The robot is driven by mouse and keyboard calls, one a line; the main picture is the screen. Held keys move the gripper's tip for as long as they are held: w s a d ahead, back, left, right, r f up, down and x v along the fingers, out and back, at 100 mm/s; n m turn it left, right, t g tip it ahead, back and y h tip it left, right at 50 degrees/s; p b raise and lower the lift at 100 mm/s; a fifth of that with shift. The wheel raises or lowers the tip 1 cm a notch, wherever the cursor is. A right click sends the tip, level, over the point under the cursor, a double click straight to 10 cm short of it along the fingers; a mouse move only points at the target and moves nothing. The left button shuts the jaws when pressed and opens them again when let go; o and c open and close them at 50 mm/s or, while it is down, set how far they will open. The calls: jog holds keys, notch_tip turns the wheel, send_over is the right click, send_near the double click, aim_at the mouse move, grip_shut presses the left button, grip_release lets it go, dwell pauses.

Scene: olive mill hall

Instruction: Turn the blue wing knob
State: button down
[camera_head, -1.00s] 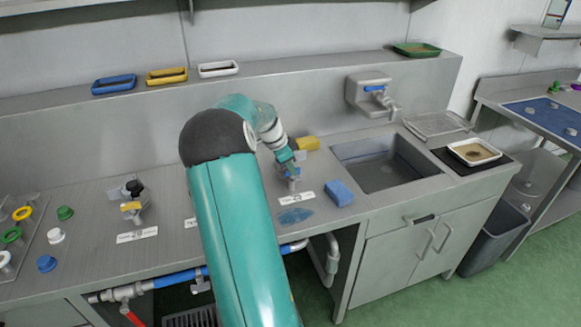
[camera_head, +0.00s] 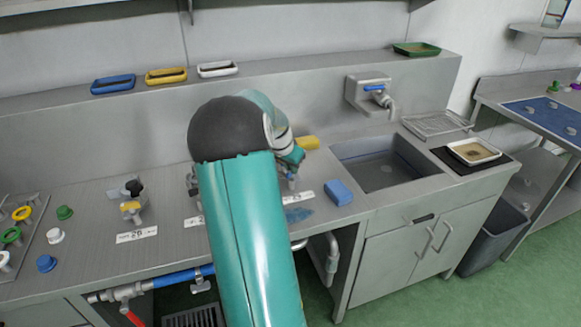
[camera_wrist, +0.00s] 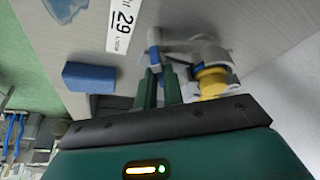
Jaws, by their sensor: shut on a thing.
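The blue wing knob (camera_wrist: 155,56) is on a small metal fitting on the steel counter, beside a label reading 29. My gripper (camera_wrist: 161,76) is shut on the knob, with its two green fingers on either side of it in the wrist view. In the head view my gripper (camera_head: 292,163) reaches down to the counter left of the sink, and a bit of the blue knob (camera_head: 291,179) shows below it. My arm hides part of the fitting in that view, and how far the knob is turned is hard to tell.
A blue sponge (camera_head: 339,192) lies right of the knob, and a yellow object (camera_head: 307,143) lies behind it. The sink (camera_head: 385,170) is to the right. Another fitting with a yellow part (camera_head: 131,206) stands left. Small trays line the back ledge (camera_head: 275,72).

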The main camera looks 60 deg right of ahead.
jog(key=n+t, duration=0.1)
jog(key=n, duration=0.1)
jog(key=n+t, duration=0.1)
jog(key=n, duration=0.4)
jog(key=shift+s+t, duration=0.25)
jog(key=shift+t, duration=0.15)
jog(key=n+t+y, duration=0.1)
jog(key=n, duration=0.3)
jog(key=shift+d, duration=0.15)
jog(key=n+t+y, duration=0.1)
jog(key=n, duration=0.2)
jog(key=shift+s+n, duration=0.1)
jog(key=shift+n, duration=0.2)
jog(key=n+y, duration=0.1)
jog(key=n, duration=0.2)
jog(key=shift+d+n+y, duration=0.15)
jog(key=shift+n+y, duration=0.15)
jog(key=shift+y, duration=0.1)
jog(key=n+y, duration=0.1)
jog(key=n, duration=0.2)
jog(key=shift+d+n+y, duration=0.1)
jog(key=shift+n+y, duration=0.2)
jog(key=shift+n, duration=0.1)
jog(key=n+y, duration=0.1)
jog(key=n, duration=0.2)
jog(key=n+g+y, duration=0.1)
jog(key=n, duration=0.2)
jog(key=shift+d, duration=0.1)
jog(key=shift+n, duration=0.4)
